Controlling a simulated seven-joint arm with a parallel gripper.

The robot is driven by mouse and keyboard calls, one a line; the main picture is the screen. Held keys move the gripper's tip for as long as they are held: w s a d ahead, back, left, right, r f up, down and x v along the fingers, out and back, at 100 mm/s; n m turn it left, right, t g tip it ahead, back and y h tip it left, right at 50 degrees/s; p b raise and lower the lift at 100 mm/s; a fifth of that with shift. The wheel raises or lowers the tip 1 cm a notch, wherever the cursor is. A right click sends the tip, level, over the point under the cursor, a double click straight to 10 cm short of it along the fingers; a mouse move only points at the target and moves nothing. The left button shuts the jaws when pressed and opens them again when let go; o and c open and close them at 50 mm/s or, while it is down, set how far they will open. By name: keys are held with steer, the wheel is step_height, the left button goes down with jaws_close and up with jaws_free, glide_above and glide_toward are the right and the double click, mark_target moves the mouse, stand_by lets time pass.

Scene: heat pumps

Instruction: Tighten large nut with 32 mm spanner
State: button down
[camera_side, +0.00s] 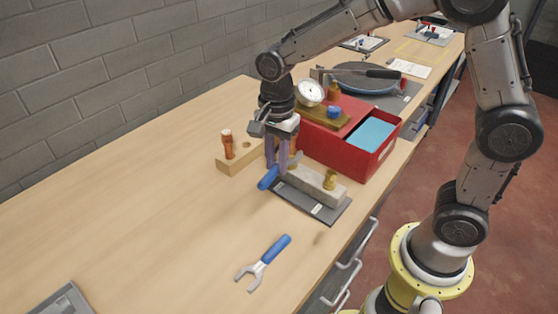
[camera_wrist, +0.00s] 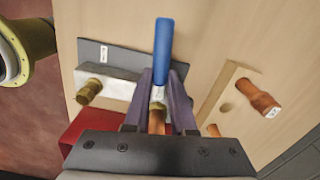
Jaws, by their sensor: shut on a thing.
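My gripper (camera_side: 278,165) is shut on a blue-handled spanner (camera_side: 268,179), over one end of the grey block. In the wrist view the spanner's blue handle (camera_wrist: 163,45) points away from the fingers (camera_wrist: 160,80). Its metal end is largely hidden between them. A brass and copper fitting (camera_wrist: 157,118) shows between the fingers, close to the spanner's metal; I cannot tell whether the jaw is around its nut. A second brass fitting (camera_side: 330,180) stands at the block's other end, clear of the gripper; it also shows in the wrist view (camera_wrist: 90,92).
The grey block (camera_side: 309,181) sits on a dark plate (camera_side: 320,212). A second blue-handled spanner (camera_side: 264,262) lies on the bench in front. A red box (camera_side: 345,157) stands close behind. A wooden block (camera_side: 237,157) with a copper fitting is left. The bench left is clear.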

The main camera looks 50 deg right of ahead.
steer(key=shift+w+m, duration=0.85)
steer(key=shift+m, duration=0.6)
steer(key=shift+w+m, duration=0.8)
steer(key=shift+m, duration=0.65)
steer(key=shift+d, duration=0.1)
steer(key=shift+w+d+m, duration=0.3)
steer(key=shift+w+m, duration=0.4)
steer(key=shift+m, duration=0.6)
steer(key=shift+s, duration=0.2)
steer(key=shift+a+n, duration=0.1)
steer(key=shift+n, duration=0.2)
steer(key=shift+w+a, duration=0.4)
steer(key=shift+a, duration=0.3)
steer(key=shift+w+a, duration=0.4)
steer(key=shift+a, duration=0.25)
steer(key=shift+w+a, duration=0.4)
steer(key=shift+a, duration=0.3)
steer(key=shift+r, duration=0.15)
